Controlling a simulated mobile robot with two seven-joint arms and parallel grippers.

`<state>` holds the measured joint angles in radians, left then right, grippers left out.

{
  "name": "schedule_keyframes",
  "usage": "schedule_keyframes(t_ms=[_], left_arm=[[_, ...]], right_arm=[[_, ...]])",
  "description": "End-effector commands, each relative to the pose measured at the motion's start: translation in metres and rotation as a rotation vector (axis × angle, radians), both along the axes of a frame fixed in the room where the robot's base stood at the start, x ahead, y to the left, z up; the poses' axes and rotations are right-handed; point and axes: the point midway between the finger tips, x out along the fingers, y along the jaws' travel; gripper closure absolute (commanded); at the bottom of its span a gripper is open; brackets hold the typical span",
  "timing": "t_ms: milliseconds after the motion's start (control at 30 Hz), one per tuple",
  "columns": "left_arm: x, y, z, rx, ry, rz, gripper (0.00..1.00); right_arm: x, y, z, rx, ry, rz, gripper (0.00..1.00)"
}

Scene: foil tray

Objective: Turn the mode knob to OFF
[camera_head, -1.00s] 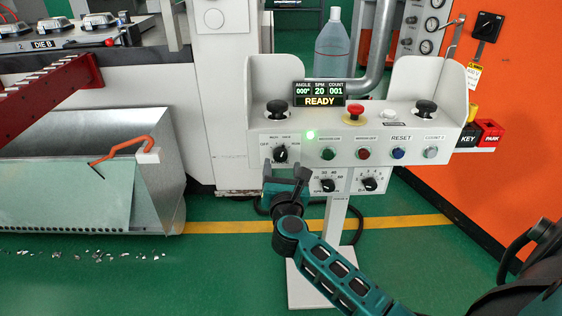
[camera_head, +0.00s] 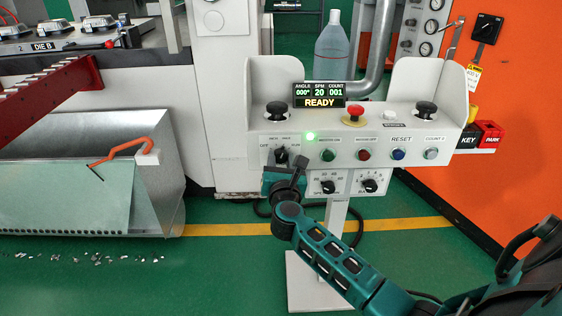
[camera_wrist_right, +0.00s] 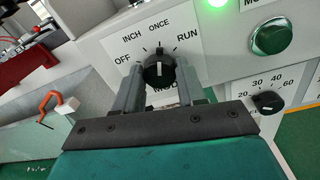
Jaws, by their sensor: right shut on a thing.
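The black mode knob (camera_head: 281,156) is at the left end of the white control panel's front row. In the right wrist view the knob (camera_wrist_right: 158,69) sits below the labels OFF, INCH, ONCE and RUN. Its white line looks roughly upright there; I cannot tell for sure which label it marks. My right gripper (camera_wrist_right: 160,84) is shut on the knob, with one grey finger on each side. In the head view my right gripper (camera_head: 283,172) reaches it from below and hides its lower part. My left gripper is not in view.
A green button (camera_head: 328,155) is just right of the knob. Two smaller dials, including the left one (camera_head: 328,187), are below right. A red mushroom button (camera_head: 354,114) and two black palm buttons are on top. A sheet-metal chute (camera_head: 160,190) stands at left.

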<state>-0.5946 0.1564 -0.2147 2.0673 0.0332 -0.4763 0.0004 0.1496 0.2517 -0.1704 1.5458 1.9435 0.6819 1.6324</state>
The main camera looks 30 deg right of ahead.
Motion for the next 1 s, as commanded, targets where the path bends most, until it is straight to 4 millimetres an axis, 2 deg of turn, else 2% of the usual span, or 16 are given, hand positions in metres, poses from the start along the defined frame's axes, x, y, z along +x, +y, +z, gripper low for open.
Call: schedule_keyframes(t_ms=[33, 233, 633, 1000], left_arm=[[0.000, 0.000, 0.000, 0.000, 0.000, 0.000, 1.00], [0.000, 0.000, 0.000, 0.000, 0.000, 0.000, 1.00], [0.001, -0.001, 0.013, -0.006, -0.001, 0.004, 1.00], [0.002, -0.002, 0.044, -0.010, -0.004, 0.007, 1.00]], right_arm=[[0.000, 0.000, 0.000, 0.000, 0.000, 0.000, 0.73], [0.000, 0.000, 0.000, 0.000, 0.000, 0.000, 0.91], [0.000, 0.001, 0.002, -0.073, 0.048, 0.000, 0.91], [0.000, 0.001, 0.003, -0.333, 0.210, 0.000, 0.91]])
